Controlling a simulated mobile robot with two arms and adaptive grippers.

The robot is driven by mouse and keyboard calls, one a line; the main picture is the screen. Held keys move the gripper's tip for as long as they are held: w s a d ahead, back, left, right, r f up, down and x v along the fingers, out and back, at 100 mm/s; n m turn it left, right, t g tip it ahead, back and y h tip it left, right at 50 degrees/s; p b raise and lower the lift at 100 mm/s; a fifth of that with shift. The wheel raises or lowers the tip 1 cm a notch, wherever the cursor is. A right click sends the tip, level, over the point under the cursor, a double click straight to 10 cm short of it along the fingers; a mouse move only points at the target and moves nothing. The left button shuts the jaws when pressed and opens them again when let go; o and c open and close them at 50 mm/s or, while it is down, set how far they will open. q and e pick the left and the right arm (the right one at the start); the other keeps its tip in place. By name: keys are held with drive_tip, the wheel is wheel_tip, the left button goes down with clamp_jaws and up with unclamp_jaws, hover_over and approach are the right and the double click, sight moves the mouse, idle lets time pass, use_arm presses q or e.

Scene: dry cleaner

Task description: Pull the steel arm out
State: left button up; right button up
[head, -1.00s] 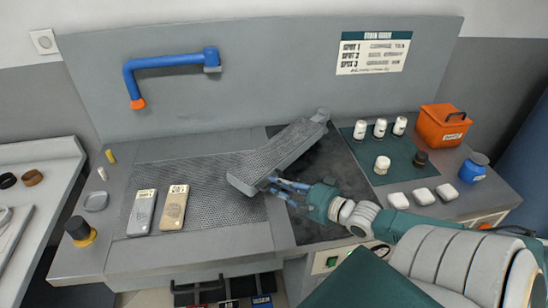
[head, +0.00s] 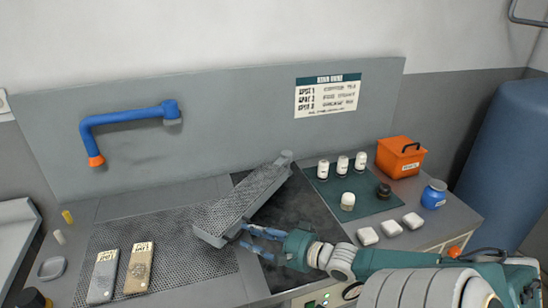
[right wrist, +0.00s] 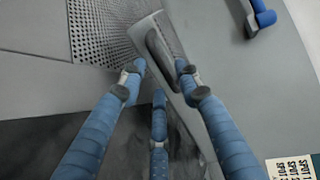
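The steel arm (head: 245,200) is a long grey perforated sleeve-shaped piece. It lies diagonally over the dark bed of the bench, its far end at the back and its broad near end at the edge of the perforated plate. My right gripper (head: 250,238) is at the right side of that near end. In the right wrist view, the fingers (right wrist: 160,78) are spread around the arm's end (right wrist: 163,52), which has a dark slot or handle. I cannot tell whether they touch it. My left gripper is out of view.
A blue bent pipe (head: 125,118) with an orange tip is on the back panel. Two cards (head: 139,268) lie on the perforated plate (head: 190,265). White bottles stand on a green mat (head: 325,188) at right, near an orange box (head: 400,158) and a blue jar (head: 433,195).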

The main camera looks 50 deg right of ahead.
drive_tip(key=v, duration=1)
drive_tip(key=shift+s, duration=0.3)
drive_tip(key=shift+d, duration=0.2)
